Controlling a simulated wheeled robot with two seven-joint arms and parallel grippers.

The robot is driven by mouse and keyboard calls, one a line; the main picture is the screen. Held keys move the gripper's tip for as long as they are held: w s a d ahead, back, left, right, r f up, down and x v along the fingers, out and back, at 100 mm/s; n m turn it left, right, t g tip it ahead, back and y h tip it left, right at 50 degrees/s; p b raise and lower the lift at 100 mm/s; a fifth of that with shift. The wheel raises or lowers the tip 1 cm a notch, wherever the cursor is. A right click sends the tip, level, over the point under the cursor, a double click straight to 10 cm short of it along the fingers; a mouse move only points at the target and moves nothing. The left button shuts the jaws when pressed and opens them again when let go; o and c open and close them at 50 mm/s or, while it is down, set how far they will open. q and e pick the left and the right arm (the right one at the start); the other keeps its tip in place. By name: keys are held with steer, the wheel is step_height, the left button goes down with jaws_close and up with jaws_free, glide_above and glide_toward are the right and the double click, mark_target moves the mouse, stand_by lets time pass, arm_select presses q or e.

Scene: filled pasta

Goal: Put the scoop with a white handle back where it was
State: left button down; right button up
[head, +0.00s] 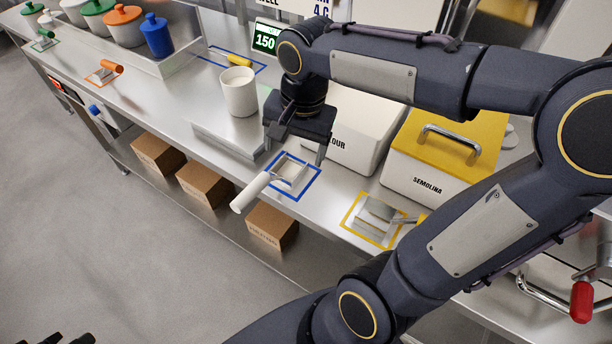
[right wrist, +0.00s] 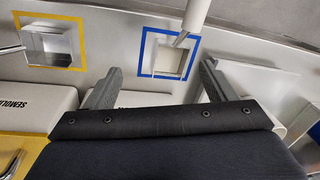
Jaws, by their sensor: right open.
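The scoop with a white handle (head: 252,190) lies on the counter, its metal pan inside a blue square outline (head: 316,183) and its handle sticking out over the front edge. Dark tips at the bottom left corner of the head view may be my left gripper (head: 60,340).
A yellow-outlined scoop (head: 374,219) lies to the right, before the semolina bin (head: 437,185). A flour bin (head: 352,140) stands behind my gripper. A white cup (head: 239,93) stands near the scale display (head: 266,40). Cardboard boxes (head: 205,188) sit on the lower shelf.

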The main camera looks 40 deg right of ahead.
steer(key=s+a+f+n+t+y, duration=0.2)
steer(key=s+f+n+t+y, duration=0.1)
steer(key=s+n, duration=0.5)
steer(key=s+t, duration=0.1)
steer(key=s, duration=0.2)
steer(key=shift+s+a+n, duration=0.2)
steer(key=shift+a+n, duration=0.1)
steer(key=shift+a, duration=0.1)
steer(key=shift+f, duration=0.1)
